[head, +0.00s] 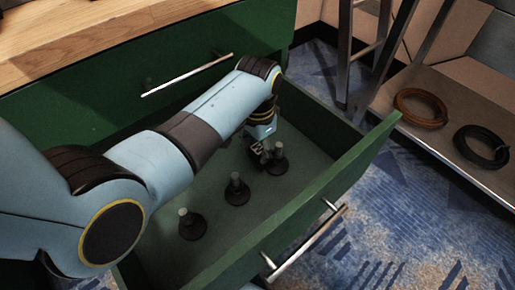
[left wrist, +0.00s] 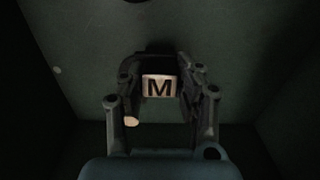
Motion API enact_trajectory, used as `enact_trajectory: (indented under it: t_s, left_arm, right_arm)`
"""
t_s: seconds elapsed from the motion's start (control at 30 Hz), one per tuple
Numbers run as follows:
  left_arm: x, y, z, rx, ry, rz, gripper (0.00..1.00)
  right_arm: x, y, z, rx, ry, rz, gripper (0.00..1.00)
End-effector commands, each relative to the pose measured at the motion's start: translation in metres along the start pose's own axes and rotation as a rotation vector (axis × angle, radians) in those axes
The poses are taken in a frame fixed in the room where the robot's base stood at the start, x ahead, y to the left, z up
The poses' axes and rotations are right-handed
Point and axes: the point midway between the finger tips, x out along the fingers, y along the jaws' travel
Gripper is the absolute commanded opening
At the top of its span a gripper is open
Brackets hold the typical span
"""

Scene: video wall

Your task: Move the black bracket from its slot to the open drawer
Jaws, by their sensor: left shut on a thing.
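The open green drawer (head: 340,184) is pulled out below a wooden top. My left gripper (head: 263,150) reaches down into it at its far right part. It is shut on the black bracket (head: 257,148), whose pale label shows between the fingers. In the left wrist view, the label with a black M (left wrist: 160,88) sits between the fingers of my left gripper (left wrist: 160,95); the bracket's dark body is hard to make out. I cannot tell whether the bracket touches the drawer floor. My right gripper is not in view.
Black round-based pieces with grey stubs stand in the drawer: a near one (head: 192,226), a middle one (head: 237,192) and a far one (head: 278,162) close beside my gripper. A metal shelf (head: 425,120) at right holds a brown coil (head: 420,108) and a black coil (head: 481,146).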

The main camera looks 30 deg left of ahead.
Motion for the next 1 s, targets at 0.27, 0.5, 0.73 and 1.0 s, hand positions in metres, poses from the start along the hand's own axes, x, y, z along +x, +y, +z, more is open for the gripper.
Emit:
enact_trajectory:
  t_s: [0.27, 0.5, 0.73, 1.0]
  left_arm:
    - [0.002, 0.000, 0.000, 0.000, -0.001, 0.000, 0.56]
    - [0.000, 0.000, 0.000, 0.000, 0.000, 0.000, 0.56]
    - [-0.039, -0.001, -0.002, 0.000, 0.006, -0.002, 0.56]
    - [-0.099, -0.001, -0.001, 0.000, 0.005, -0.002, 0.56]
  right_arm:
    - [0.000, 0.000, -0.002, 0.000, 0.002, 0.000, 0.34]
    - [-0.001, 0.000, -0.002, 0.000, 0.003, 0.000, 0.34]
    - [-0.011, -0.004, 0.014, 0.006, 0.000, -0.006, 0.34]
    - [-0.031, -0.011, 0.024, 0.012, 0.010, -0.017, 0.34]
